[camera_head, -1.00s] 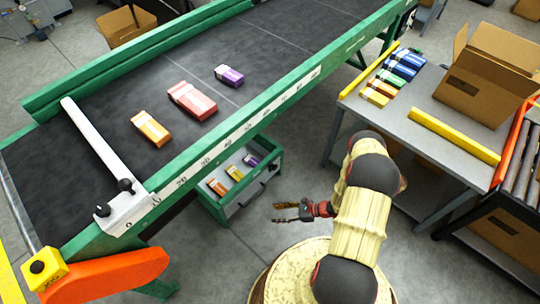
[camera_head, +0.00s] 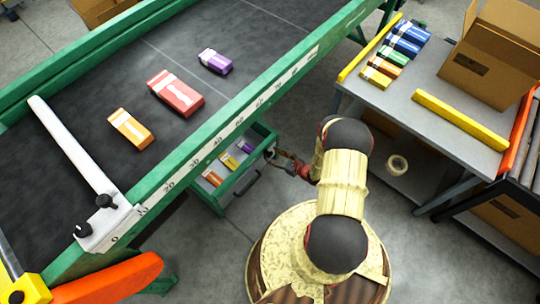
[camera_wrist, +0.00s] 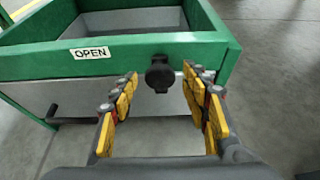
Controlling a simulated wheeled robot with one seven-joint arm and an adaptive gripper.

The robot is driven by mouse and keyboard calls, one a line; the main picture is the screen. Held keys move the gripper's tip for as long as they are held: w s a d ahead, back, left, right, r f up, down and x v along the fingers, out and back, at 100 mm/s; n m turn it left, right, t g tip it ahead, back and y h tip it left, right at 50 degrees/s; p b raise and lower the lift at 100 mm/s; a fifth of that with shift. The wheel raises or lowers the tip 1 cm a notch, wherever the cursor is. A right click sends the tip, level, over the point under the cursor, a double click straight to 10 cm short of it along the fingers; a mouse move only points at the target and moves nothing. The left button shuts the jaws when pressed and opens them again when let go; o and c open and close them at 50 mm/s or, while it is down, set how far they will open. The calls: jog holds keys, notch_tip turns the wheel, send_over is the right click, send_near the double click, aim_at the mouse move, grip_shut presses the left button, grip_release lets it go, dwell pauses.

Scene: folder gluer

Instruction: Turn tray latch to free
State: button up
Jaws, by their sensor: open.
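The tray (camera_wrist: 110,50) is a green-framed drawer under the conveyor; in the head view it holds small boxes. Its latch is a black knob (camera_wrist: 159,74) on the green front rail, right of a white label reading "OPEN" (camera_wrist: 90,53). My gripper (camera_wrist: 165,82) is open in the wrist view, with its yellow-padded fingers to the left and right of the knob. The fingers look apart from the knob; how near their tips are in depth I cannot tell. In the head view my gripper (camera_head: 272,155) is at the tray's right front corner.
A black bar handle (camera_wrist: 60,118) sticks out at the tray's lower left front. The conveyor (camera_head: 130,90) carries an orange, a red and a purple box above the tray. A grey table (camera_head: 430,100) with boxes and a carton stands right. Floor between is clear.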

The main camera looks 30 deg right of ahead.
jog(key=shift+b+x, duration=0.35)
jog(key=shift+x, duration=1.15)
jog(key=shift+c, duration=0.8)
grip_shut()
